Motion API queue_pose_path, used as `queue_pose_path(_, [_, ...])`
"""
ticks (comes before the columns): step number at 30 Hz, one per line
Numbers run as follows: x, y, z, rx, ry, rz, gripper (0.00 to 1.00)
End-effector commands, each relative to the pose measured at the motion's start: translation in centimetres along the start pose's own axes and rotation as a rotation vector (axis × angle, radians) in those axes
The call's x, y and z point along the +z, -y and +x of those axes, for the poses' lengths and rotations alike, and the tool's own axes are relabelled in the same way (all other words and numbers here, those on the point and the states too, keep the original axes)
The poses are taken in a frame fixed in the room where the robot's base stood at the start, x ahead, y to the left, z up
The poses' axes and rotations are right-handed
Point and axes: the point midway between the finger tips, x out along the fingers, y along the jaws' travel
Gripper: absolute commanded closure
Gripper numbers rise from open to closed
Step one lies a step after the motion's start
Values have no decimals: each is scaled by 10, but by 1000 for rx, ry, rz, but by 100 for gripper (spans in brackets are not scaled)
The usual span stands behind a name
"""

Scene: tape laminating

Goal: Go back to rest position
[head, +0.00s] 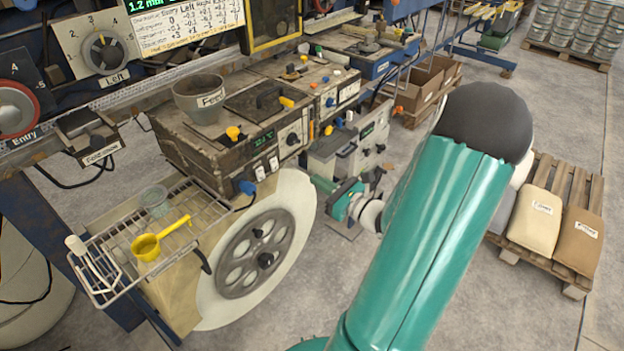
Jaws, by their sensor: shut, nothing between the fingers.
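My teal arm (435,235) rises through the right half of the head view and bends at a dark elbow (486,121). Past the elbow, my gripper (324,184) shows small beside the machine, left of the upper arm. It points left, in front of grey boxes at the right end of the control units. It is shut with nothing in it. The elbow and upper arm hide part of the forearm.
A wire rack (110,250) holds a yellow scoop (160,238) and a clear cup (154,200). A grey Feed hopper (200,97) stands on the worn control box (190,150). Sacks (537,220) lie on a pallet at right. Cardboard boxes (420,85) stand behind.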

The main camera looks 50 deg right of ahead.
Motion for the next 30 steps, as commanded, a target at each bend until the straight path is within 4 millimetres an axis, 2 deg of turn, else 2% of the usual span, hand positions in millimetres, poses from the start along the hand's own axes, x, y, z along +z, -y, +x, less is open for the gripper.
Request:
queue_pose_path(17, [0, -2, -3, 0, 0, 0, 100])
queue_pose_path(20, [2, -9, 2, 29, -10, -17, 100])
queue_pose_path(23, [10, -36, 16, 137, -44, -81, 100])
queue_pose_path(26, [19, -83, 34, 320, -101, -199, 100])
queue_pose_path(27, [22, -105, 39, 407, -128, -259, 100])
queue_pose_path(30, [30, -158, 45, 620, -186, -421, 100])
